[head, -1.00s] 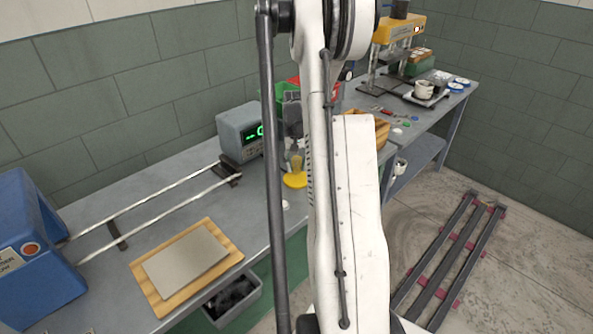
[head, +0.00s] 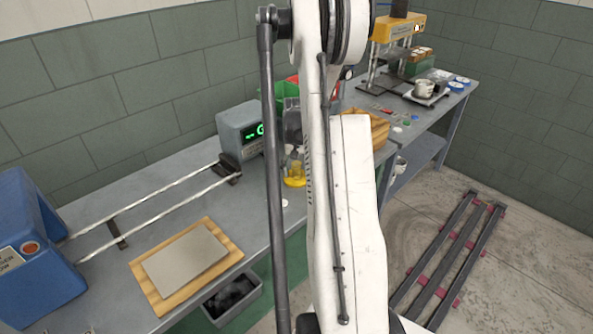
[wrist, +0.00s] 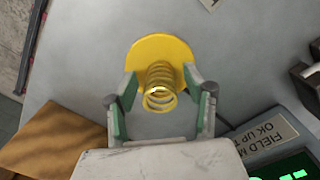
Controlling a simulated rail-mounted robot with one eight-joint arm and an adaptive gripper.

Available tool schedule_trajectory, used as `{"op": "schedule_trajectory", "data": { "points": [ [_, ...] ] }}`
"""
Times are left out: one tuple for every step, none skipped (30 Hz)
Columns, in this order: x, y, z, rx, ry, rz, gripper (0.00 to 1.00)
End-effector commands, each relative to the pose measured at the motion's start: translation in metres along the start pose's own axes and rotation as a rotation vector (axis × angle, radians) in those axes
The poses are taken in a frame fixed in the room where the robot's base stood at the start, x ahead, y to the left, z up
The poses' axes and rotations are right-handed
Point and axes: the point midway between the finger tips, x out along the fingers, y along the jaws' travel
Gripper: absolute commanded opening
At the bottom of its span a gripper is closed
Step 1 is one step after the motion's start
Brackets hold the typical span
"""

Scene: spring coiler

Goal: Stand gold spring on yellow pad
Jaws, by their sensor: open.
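The gold spring (wrist: 160,88) shows in the wrist view as an open coil with its near end toward the camera. Its far end overlaps the yellow pad (wrist: 152,48), a flat round disc on the grey bench. It looks upright there, though I cannot tell for sure that it touches the pad. My gripper (wrist: 160,79) is open, with one green-lined finger on each side of the spring and small gaps between. In the head view my gripper (head: 293,158) is low over the yellow pad (head: 295,182), partly covering it, and the spring is hard to make out.
A grey meter with a green display (head: 240,130) stands left of the pad. A red bin and a green bin are behind my gripper. A wooden tray (head: 378,130) is to the right, partly behind my arm. A wooden board with a grey plate (head: 187,258) lies nearer.

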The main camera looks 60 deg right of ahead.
Motion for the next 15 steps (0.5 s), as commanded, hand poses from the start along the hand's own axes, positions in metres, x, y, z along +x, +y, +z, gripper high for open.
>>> {"op": "schedule_trajectory", "data": {
  "points": [
    [-0.001,0.000,0.000,0.000,0.000,0.000,0.47],
    [-0.002,0.000,0.000,0.000,0.000,0.000,0.47],
    [-0.004,0.000,0.000,0.000,0.000,0.000,0.47],
    [-0.006,0.000,0.000,0.000,0.000,0.000,0.47],
    [-0.010,0.000,0.000,0.000,0.000,0.000,0.47],
    [-0.015,0.000,0.000,0.000,0.000,0.000,0.47],
    [-0.020,0.000,0.000,0.000,0.000,0.000,0.47],
    [-0.025,0.000,0.000,0.000,0.000,0.000,0.47],
    [-0.033,0.000,0.001,0.000,0.000,0.000,0.47],
    [-0.039,0.000,0.000,0.000,0.000,0.000,0.47],
    [-0.046,0.000,0.000,0.000,0.000,0.000,0.47],
    [-0.054,0.000,0.000,0.000,0.000,0.000,0.47],
    [-0.060,0.000,0.000,0.000,0.000,0.000,0.47],
    [-0.067,0.000,0.001,0.000,0.000,0.000,0.47],
    [-0.075,0.000,0.000,0.000,0.000,0.000,0.47]
  ]
}}
